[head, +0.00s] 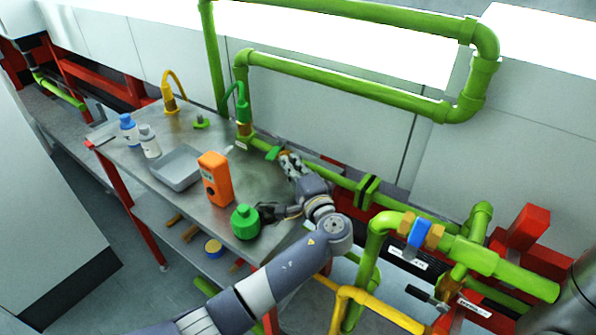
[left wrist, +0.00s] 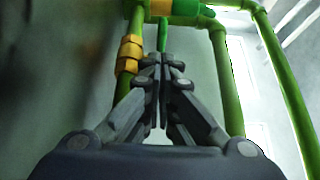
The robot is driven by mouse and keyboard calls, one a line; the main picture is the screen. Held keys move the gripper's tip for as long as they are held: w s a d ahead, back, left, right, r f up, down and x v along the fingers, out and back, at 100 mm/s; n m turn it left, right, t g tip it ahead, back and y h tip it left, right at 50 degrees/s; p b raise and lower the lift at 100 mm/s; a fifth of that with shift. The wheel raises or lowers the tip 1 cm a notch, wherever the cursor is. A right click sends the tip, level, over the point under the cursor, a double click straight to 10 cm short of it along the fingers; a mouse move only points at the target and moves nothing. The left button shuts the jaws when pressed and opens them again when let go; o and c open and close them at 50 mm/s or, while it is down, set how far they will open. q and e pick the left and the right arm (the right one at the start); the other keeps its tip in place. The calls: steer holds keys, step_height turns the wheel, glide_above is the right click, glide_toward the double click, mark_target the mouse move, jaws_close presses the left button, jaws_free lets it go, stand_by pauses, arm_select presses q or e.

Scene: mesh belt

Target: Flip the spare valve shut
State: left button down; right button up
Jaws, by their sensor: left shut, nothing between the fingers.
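No readable label marks the spare valve. In the head view a green lever (head: 272,153) shows at the pipe by the table's back edge, just beside my left gripper (head: 284,158). In the left wrist view a green lever (left wrist: 163,35) hangs below a brass fitting. My left gripper (left wrist: 158,62) is shut there and empty, its tips just below the lever; I cannot tell whether they touch. A blue-handled valve (head: 418,233) sits on the green pipe at right, and a black-handled valve (head: 427,296) lies below it. My right gripper is not in view.
On the metal table (head: 130,155) stand an orange device (head: 215,180), a green jug (head: 245,222), a grey tray (head: 175,168) and white bottles (head: 149,142). Green pipes (head: 340,82) run along the wall. A yellow pipe (head: 375,300) runs low in front.

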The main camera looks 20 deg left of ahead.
arm_select(q)
steer(key=shift+w+a, duration=0.45)
steer(key=shift+w, duration=0.1)
steer(key=shift+s+a, duration=0.1)
steer(key=shift+s+a+r+m+t+h+p, duration=0.15)
steer(key=shift+a+m+t+h+p, duration=0.25)
steer(key=shift+m+t+h+p, duration=0.25)
steer(key=shift+s+a+h, duration=0.25)
steer(key=shift+a+h, duration=0.1)
steer(key=shift+a, duration=0.15)
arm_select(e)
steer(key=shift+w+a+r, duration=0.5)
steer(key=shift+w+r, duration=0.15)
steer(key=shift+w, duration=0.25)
arm_select(q)
steer(key=shift+f, duration=0.2)
